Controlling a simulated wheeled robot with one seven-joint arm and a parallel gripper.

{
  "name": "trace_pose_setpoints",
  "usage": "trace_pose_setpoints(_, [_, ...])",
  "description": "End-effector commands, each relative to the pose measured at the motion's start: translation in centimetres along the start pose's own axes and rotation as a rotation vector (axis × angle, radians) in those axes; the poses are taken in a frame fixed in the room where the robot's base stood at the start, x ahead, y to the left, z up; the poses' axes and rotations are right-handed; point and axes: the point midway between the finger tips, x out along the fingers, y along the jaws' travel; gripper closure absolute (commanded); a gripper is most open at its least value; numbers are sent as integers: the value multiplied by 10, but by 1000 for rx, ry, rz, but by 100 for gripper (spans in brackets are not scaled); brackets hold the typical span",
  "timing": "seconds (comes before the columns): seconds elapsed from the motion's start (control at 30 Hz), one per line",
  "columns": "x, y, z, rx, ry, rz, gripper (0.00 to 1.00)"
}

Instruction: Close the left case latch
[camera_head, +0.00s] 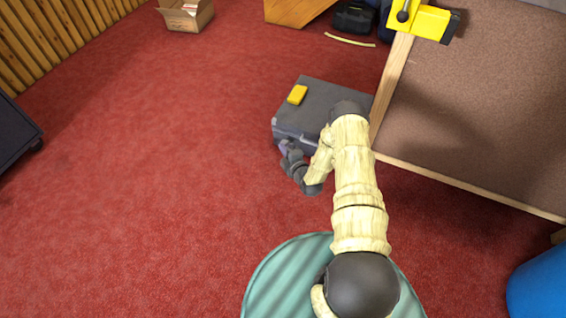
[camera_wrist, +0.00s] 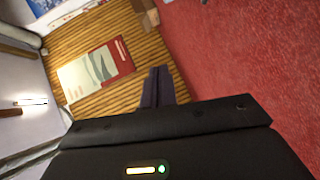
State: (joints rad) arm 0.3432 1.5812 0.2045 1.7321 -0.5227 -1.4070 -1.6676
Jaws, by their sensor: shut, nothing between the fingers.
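The dark grey case (camera_head: 325,94) stands on the red carpet in the head view, with a small yellow object on its lid. Its front face is turned towards me, and my arm covers the right part of it. My gripper (camera_head: 284,146) is low at the left part of this front face, very close to it; I cannot tell whether it touches. The left latch is too small and too covered by my gripper to make out, so its position is unclear. In the wrist view my two fingers (camera_wrist: 157,88) are together and empty. The case does not show there.
A wooden-framed brown board (camera_head: 480,100) stands right of the case, with a yellow tool (camera_head: 425,20) on its edge. A cardboard box (camera_head: 186,14) lies at the back. A blue bin (camera_head: 540,285) is at lower right. The carpet left of the case is clear.

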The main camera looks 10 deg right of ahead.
Motion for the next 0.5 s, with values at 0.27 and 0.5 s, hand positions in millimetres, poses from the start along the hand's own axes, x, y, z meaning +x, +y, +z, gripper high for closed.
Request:
trace_pose_setpoints(0.27, [-15,-125,15,-144,-57,185,100])
trace_pose_setpoints(0.5, [-24,-141,17,-190,-84,239,100])
